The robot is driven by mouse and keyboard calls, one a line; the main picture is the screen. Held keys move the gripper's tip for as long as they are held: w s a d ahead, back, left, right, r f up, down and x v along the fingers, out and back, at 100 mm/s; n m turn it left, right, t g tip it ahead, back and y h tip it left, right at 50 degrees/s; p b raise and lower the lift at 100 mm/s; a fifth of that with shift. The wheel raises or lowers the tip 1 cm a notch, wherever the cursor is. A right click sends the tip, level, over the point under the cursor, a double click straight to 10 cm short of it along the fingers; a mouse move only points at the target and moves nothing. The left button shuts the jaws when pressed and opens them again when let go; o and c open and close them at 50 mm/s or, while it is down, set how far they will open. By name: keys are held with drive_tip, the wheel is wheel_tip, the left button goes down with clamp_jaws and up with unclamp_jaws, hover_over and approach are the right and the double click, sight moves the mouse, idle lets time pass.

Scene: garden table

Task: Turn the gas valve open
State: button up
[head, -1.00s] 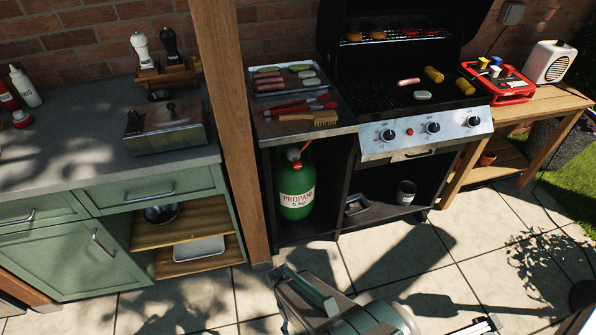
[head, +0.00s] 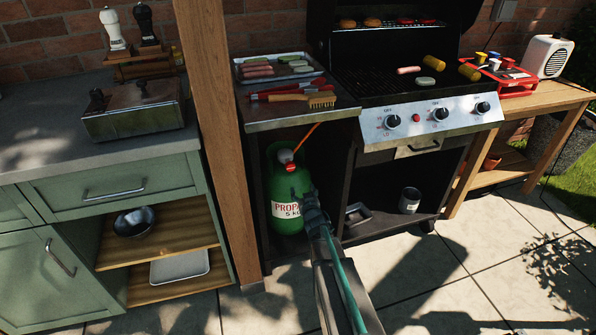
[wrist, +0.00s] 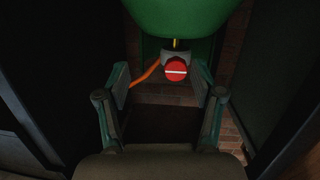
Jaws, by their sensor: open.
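The gas valve is a round red knob with a white bar on its face. It shows in the head view (head: 290,167) at the neck of the green propane bottle (head: 285,190) and in the wrist view (wrist: 176,71). The bar looks near level in the wrist view. My gripper (head: 311,200) is in front of the bottle's right side in the head view, below the knob, hiding part of the label. In the wrist view my gripper (wrist: 165,84) is open and empty, with the knob beyond its fingertips and apart from them.
An orange hose (head: 307,136) runs from the valve up towards the grill. The bottle stands in a dark cabinet bay under the grill's side shelf (head: 258,118). A wooden post (head: 213,130) is to the left and a dark panel (head: 338,195) to the right. Paving (head: 465,265) in front is clear.

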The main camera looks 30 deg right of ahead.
sight(291, 168)
drive_tip(key=w+r+t, duration=0.1)
drive_tip(key=w, duration=0.2)
drive_tip(key=w+r, duration=0.1)
drive_tip(key=w, duration=0.3)
drive_tip(key=w+r+t, duration=0.1)
drive_tip(key=w+r, duration=0.1)
drive_tip(key=w, duration=0.2)
drive_tip(key=shift+w+t+y, duration=0.2)
drive_tip(key=shift+t+y, duration=0.1)
drive_tip(key=shift+y, duration=0.1)
drive_tip(key=c, duration=1.1)
drive_tip(key=shift+n+b, duration=0.3)
drive_tip(key=shift+b, duration=0.05)
